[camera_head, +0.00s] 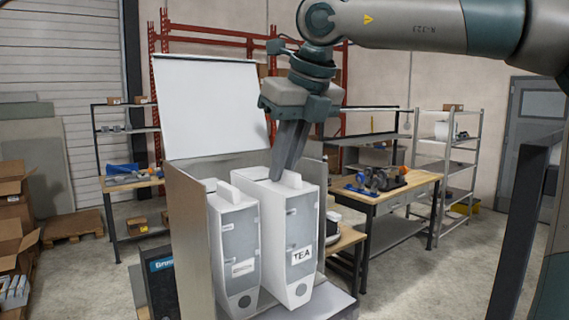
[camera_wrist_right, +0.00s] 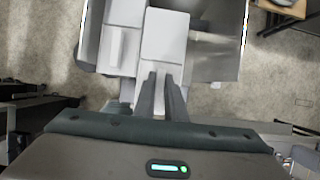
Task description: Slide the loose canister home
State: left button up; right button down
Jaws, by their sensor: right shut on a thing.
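Two white canisters with grey front panels stand upright side by side in an open metal dispenser housing (camera_head: 184,225). The right one, the TEA canister (camera_head: 303,235), has a black-lettered label and a raised grip on top. The left canister (camera_head: 233,245) has a label too small to read. My right gripper (camera_head: 277,176) reaches down from above and is shut at the top of the TEA canister; its fingertips partly hide the grip. In the right wrist view the fingers (camera_wrist_right: 160,80) meet the edge of the TEA canister's top (camera_wrist_right: 165,38), beside the left canister (camera_wrist_right: 118,47). My left gripper is out of view.
A white panel (camera_head: 210,105) rises behind the housing. A wooden workbench (camera_head: 400,190) with tools stands to the right. Shelves and a red rack are behind. Cardboard boxes (camera_head: 12,240) are at far left.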

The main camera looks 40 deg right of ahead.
jog(key=shift+w+f, duration=0.1)
jog(key=shift+w+d+f+b, duration=0.1)
jog(key=shift+w+f+b, duration=0.45)
jog(key=shift+w+f, duration=0.15)
jog(key=shift+f+b, duration=0.5)
jog(key=shift+b, duration=0.15)
jog(key=c, duration=1.7)
grip_release()
jog(key=shift+s+r, duration=0.1)
